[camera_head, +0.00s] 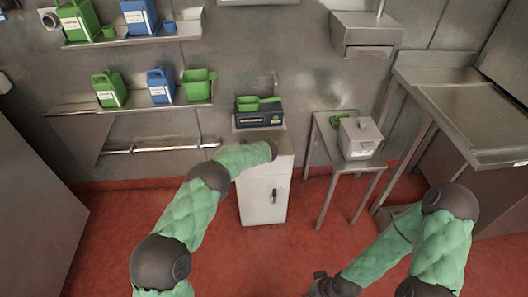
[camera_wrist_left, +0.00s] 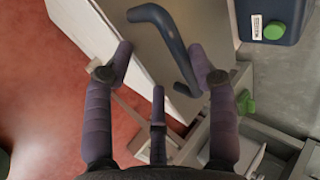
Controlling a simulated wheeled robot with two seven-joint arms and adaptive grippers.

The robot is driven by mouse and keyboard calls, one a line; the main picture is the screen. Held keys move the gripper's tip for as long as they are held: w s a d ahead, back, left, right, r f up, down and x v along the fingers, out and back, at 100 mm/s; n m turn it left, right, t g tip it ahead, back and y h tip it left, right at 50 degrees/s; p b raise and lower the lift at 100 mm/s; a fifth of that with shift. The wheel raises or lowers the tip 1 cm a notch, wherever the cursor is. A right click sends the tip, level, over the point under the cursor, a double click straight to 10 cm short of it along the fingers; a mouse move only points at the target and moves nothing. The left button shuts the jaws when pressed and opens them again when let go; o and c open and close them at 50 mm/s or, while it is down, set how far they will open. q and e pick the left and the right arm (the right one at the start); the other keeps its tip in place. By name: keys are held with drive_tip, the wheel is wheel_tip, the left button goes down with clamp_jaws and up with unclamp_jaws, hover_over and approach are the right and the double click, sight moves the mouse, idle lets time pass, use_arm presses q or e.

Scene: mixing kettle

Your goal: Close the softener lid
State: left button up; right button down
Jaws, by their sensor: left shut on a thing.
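The white softener cabinet (camera_head: 265,198) stands against the back wall in the head view. My left arm reaches across its top and hides much of the lid. In the left wrist view the lid is a grey-brown panel (camera_wrist_left: 158,62) with a dark blue bent handle (camera_wrist_left: 178,50). My left gripper (camera_wrist_left: 160,66) is at this handle and shut on it, with the right finger touching it; contact of the left finger is unclear. The lid's exact angle cannot be told. My right gripper (camera_head: 328,287) is low at the bottom edge of the head view, its fingers too unclear to judge.
A dark blue box with a green scoop (camera_head: 258,104) sits behind the cabinet top. A small steel table (camera_head: 335,160) with a grey lidded box (camera_head: 360,138) stands to the right. Shelves with green and blue jugs (camera_head: 161,85) are at the left. The red floor in front is open.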

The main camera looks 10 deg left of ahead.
use_arm(q)
drive_tip(key=v, duration=1.1)
drive_tip(key=shift+s+r, duration=0.25)
drive_tip(key=shift+s, duration=0.05)
drive_tip(key=shift+d, duration=0.1)
drive_tip(key=shift+f, duration=0.1)
